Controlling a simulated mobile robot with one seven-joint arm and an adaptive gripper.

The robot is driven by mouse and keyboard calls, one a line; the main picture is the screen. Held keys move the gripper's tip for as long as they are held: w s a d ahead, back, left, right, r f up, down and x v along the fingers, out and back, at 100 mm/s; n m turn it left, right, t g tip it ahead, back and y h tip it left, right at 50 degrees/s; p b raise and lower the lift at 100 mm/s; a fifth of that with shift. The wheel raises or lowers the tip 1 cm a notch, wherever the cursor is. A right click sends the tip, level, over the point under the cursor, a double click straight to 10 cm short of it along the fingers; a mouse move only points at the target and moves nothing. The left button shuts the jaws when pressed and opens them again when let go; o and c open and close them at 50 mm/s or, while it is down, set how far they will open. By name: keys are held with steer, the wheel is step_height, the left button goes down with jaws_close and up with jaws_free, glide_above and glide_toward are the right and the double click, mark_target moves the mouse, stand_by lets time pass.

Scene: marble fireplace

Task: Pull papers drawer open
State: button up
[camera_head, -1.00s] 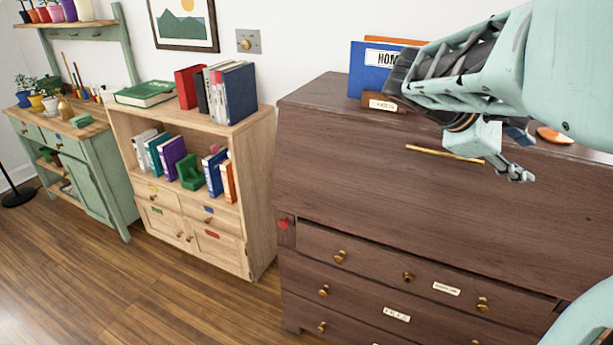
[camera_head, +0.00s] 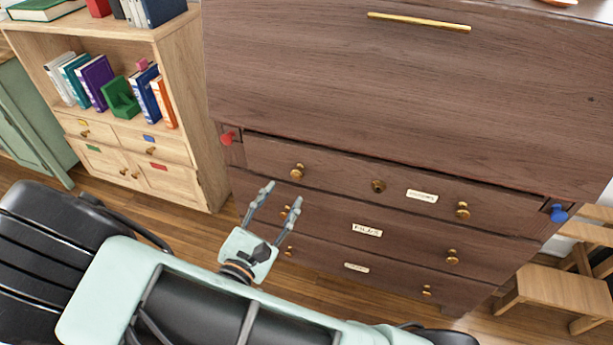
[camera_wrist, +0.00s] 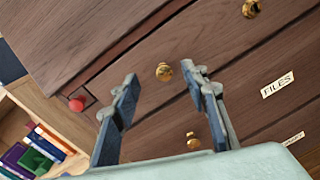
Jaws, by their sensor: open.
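The dark wooden cabinet (camera_head: 395,90) has three stacked drawers, all closed. The top drawer's label (camera_head: 422,196) is too small to read. The middle label (camera_head: 367,230) reads FILES, also in the wrist view (camera_wrist: 277,86). The bottom label (camera_head: 356,267) is unreadable. My gripper (camera_head: 283,195) is open and empty in front of the drawers' left side, near the middle drawer's left knob (camera_head: 290,212). No contact is visible.
A red knob (camera_head: 227,137) and a blue knob (camera_head: 558,212) flank the top drawer. A brass handle (camera_head: 418,22) is on the upper panel. A light wood bookcase (camera_head: 190,110) stands left, and a wooden stool (camera_head: 555,290) right. Floor shows in front.

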mark_target(297, 175)
steer(key=shift+n+y, duration=0.5)
steer(key=b+x, duration=0.1)
steer(key=x, duration=0.2)
steer(key=f+b+x, duration=0.1)
steer(key=x, duration=0.2)
steer(key=f+x, duration=0.1)
steer(key=x, duration=0.3)
steer(key=shift+a+f+b, duration=0.15)
steer(key=shift+b, duration=0.25)
steer(key=shift+t, duration=0.3)
jaws_close()
